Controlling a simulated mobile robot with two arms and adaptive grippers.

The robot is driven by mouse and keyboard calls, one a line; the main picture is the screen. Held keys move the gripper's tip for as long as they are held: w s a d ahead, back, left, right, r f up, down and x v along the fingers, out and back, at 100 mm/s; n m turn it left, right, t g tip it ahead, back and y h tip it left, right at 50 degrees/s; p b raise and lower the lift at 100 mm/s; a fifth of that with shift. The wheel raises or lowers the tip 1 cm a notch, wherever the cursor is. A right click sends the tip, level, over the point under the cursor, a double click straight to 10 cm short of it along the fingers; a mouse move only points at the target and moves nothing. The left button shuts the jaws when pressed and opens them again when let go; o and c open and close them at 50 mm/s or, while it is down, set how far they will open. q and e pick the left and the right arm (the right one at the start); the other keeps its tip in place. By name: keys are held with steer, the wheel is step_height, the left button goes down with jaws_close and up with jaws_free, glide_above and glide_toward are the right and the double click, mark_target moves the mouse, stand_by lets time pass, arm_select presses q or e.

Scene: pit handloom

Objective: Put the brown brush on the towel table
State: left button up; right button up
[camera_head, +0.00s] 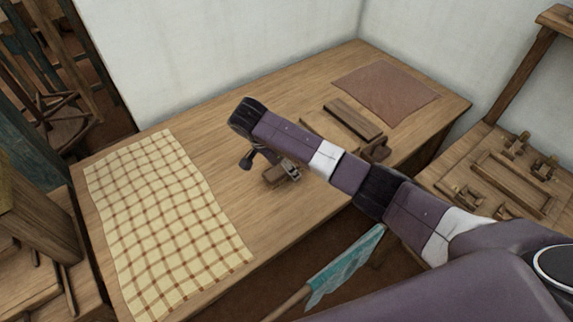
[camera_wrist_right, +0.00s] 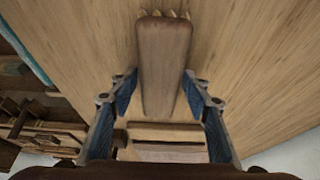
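The brown brush (camera_head: 276,175) lies on the wooden table (camera_head: 215,160), right of the yellow checked towel (camera_head: 165,220). In the right wrist view the brush (camera_wrist_right: 165,65) is a long brown wooden block with pale bristles at its top end. My right gripper (camera_head: 271,167) is over the brush, partly hiding it in the head view. In the right wrist view its blue-grey fingers (camera_wrist_right: 160,85) are spread on either side of the brush, apart from each other; contact is not clear. My left gripper is in no view.
A reddish-brown mat (camera_head: 388,92) and a wooden block (camera_head: 353,118) lie at the table's far right. A side table (camera_head: 470,165) with small wooden parts stands at right. A blue-green cloth (camera_head: 343,265) on a stick is at the front. White walls border the back.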

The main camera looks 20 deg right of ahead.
mark_target(279, 169)
steer(key=shift+o, duration=0.8)
steer(key=v, duration=0.7)
steer(key=shift+w+r, duration=0.15)
steer(key=p+v, duration=0.1)
steer(key=v, duration=0.1)
steer(key=p+v, duration=0.1)
steer(key=p, duration=0.1)
steer(key=shift+r, duration=0.4)
steer(key=shift+s+a+r+p, duration=0.2)
steer(key=shift+a+r+p, duration=0.1)
steer(key=shift+r+p, duration=0.35)
steer(key=shift+f, duration=0.2)
